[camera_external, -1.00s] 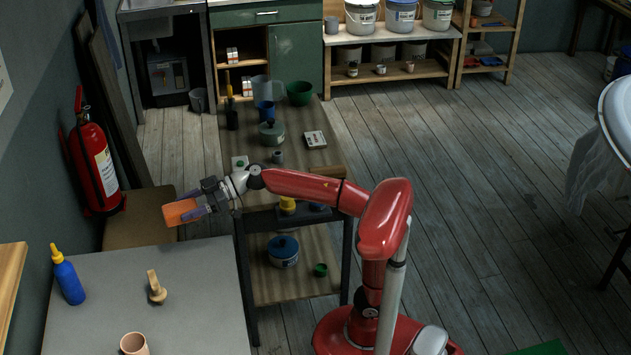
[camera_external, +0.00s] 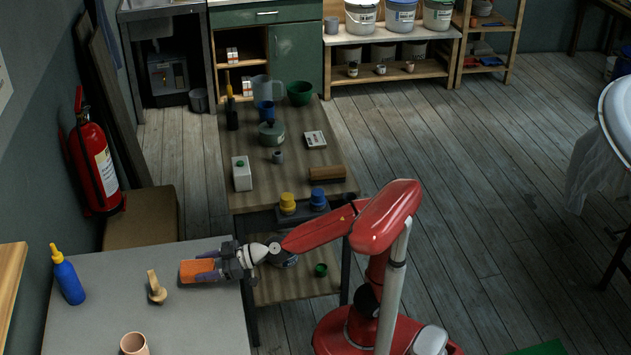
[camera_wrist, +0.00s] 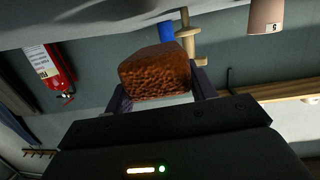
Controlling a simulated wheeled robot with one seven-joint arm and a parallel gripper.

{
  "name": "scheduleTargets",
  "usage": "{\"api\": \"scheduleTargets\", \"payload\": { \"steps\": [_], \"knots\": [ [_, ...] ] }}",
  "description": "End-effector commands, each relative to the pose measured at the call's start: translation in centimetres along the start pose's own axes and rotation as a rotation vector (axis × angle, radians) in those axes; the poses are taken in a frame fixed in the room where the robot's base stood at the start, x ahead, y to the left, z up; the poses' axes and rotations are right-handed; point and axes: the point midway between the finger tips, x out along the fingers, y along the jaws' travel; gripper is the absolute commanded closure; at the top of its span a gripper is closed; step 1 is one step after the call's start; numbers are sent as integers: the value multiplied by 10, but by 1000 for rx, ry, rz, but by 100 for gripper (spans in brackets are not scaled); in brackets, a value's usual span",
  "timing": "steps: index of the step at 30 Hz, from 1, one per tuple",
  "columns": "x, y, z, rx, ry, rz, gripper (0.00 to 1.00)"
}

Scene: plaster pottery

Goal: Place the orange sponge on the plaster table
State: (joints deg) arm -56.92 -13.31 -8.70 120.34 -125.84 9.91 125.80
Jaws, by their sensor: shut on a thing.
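The orange sponge (camera_external: 196,271) is held between the fingers of my gripper (camera_external: 208,270) at the far right part of the grey table (camera_external: 100,310). In the outside view it appears over or at the tabletop; I cannot tell whether it touches. In the wrist view the sponge (camera_wrist: 156,72) is a rough brown-orange block between my two fingers (camera_wrist: 160,88). The grey tabletop stretches left and toward the camera from the sponge.
A wooden tool (camera_external: 156,288) stands just left of the sponge. A blue bottle (camera_external: 68,277) and a terracotta cup (camera_external: 134,344) are also on the table. A cluttered wooden bench (camera_external: 300,165) stands behind. The table's middle right is clear.

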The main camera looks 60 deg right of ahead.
Motion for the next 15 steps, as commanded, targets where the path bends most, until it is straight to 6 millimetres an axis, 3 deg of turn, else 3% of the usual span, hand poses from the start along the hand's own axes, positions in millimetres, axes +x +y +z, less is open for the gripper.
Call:
{"api": "scheduleTargets", "payload": {
  "steps": [4,15],
  "knots": [
    [-5,-6,8,3,1,6,69],
    [-5,-3,8,2,1,10,69]
  ]
}}
